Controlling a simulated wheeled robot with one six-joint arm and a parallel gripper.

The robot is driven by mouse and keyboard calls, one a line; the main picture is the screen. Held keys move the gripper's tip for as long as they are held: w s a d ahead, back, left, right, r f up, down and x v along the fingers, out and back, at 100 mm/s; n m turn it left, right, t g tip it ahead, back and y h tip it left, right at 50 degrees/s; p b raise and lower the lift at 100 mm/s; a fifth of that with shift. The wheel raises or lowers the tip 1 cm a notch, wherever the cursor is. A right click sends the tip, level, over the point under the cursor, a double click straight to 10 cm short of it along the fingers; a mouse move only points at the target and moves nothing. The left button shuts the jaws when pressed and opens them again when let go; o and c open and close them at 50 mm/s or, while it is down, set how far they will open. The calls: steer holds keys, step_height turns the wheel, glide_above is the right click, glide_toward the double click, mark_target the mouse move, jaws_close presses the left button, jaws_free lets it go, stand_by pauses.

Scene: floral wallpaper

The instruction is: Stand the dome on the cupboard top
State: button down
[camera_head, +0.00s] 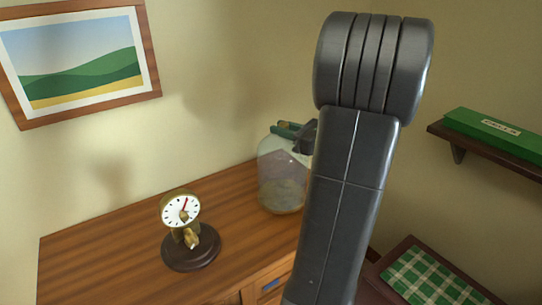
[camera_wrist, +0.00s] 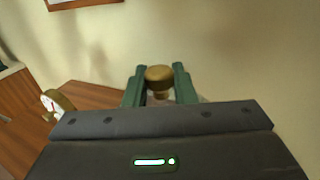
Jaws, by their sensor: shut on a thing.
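The clear glass dome (camera_head: 283,180) hangs or stands upright at the right end of the wooden cupboard top (camera_head: 120,245). I cannot tell whether its rim touches the wood. My gripper (camera_head: 288,127) is shut on the brass knob at the dome's top, with green fingers on either side. In the wrist view the knob (camera_wrist: 159,78) sits between the two fingertips. The dome's glass body is mostly hidden there by my gripper's housing, and my arm covers part of its right side in the head view.
A small clock (camera_head: 183,215) on a dark round base stands uncovered left of the dome. A shelf with a green box (camera_head: 495,132) is on the right wall. A green checked cloth (camera_head: 428,283) lies lower right. The cupboard top's left part is clear.

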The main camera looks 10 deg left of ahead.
mark_target(285, 143)
steer(key=shift+f, duration=2.1)
steer(key=shift+f+b, duration=0.25)
steer(key=shift+b, duration=0.05)
steer(key=c, duration=1.2)
jaws_free()
steer(key=shift+r, duration=0.15)
steer(key=shift+d, duration=0.15)
steer(key=v, duration=1.1)
steer(key=shift+s+d, duration=0.15)
steer(key=shift+d, duration=0.2)
